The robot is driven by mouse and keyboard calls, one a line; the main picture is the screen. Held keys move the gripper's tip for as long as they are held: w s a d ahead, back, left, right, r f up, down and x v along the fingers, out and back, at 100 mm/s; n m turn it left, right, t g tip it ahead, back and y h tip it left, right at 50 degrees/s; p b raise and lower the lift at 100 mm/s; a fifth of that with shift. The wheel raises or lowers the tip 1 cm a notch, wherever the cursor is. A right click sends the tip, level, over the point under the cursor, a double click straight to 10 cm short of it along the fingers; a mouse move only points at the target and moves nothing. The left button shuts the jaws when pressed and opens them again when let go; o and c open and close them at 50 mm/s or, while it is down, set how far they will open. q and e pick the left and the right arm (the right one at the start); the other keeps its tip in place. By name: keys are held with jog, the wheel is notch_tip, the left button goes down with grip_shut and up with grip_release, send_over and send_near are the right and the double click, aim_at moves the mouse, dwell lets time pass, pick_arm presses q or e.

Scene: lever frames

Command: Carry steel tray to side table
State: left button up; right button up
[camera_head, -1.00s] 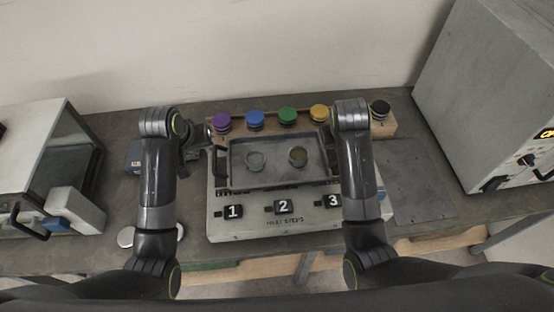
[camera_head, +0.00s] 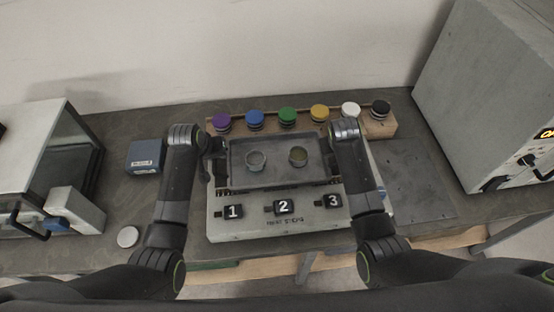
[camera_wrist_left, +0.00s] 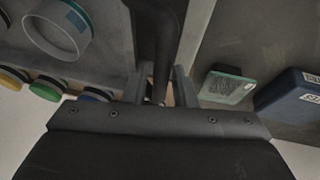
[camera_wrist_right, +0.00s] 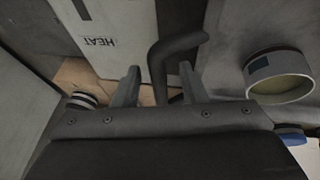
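The steel tray (camera_head: 277,176) lies level above the numbered panel, with two round cups in it: a left cup (camera_head: 256,160) and a right cup (camera_head: 298,156). My left gripper (camera_wrist_left: 162,82) is at the tray's left end. In the left wrist view its fingers are apart, with the dark left handle (camera_wrist_left: 160,40) between them. My right gripper (camera_wrist_right: 160,82) is at the right end, its fingers apart on either side of the dark right handle (camera_wrist_right: 172,50). Neither gripper visibly pinches its handle. In the head view my arms partly hide both handles. The side table cannot be identified.
A wooden rack (camera_head: 392,127) with several coloured caps stands behind the tray. The panel (camera_head: 270,226) carries labels 1, 2 and 3. A blue box (camera_head: 146,156) lies left, and large grey machines stand at far left and right (camera_head: 490,100). A flat plate (camera_head: 415,185) is clear.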

pick_arm(q)
grip_shut()
pick_arm(e)
jog(key=c, duration=0.6)
grip_shut()
pick_arm(q)
jog(key=shift+w+r, duration=0.1)
jog(key=shift+r, duration=0.1)
pick_arm(e)
jog(key=shift+w+r, duration=0.1)
jog(key=shift+r, duration=0.1)
